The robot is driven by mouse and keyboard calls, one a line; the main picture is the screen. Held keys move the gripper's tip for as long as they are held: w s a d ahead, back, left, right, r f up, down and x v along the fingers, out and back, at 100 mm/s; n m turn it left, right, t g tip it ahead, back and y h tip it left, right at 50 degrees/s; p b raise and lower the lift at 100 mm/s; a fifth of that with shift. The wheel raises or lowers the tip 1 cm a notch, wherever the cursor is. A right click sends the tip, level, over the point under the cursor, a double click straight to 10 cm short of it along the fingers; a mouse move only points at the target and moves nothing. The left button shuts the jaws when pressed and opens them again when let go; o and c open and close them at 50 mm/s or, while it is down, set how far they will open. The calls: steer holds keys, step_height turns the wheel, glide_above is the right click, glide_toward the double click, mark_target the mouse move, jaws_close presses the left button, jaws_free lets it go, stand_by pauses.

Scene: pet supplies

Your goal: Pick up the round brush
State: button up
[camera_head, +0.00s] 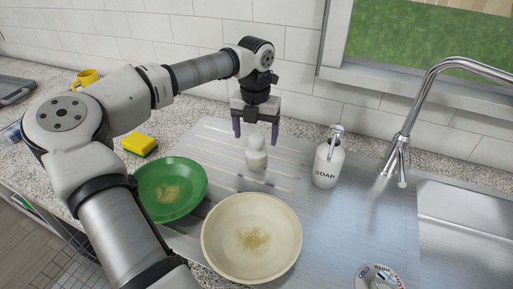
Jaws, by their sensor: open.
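A small pale object with a knob-like top, which looks like the round brush (256,157), stands upright on the ribbed metal drainboard. Its lower part is pale and its bristles are too small to make out. My gripper (256,130) points down with its two dark fingers spread apart, above and around the top of the brush in the picture. The gripper appears empty. I cannot tell whether either finger touches the brush or how much height separates them.
A white soap bottle (327,166) stands right of the brush. A cream bowl (214,235) and a green bowl (145,192), both with crumb-like stains, sit in front. A yellow sponge (139,144) lies left. The faucet (403,137) and sink (465,215) are at right.

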mark_target(256, 148)
steer(key=f+p, duration=0.1)
steer(key=f, duration=0.1)
steer(key=f+p, duration=0.1)
steer(key=f, duration=0.1)
steer(key=shift+s+d, duration=0.2)
steer(key=shift+f, duration=0.7)
steer(key=c, duration=1.1)
steer(key=shift+r, duration=0.1)
step_height(256, 148, up, 20)
steer(key=b, duration=0.3)
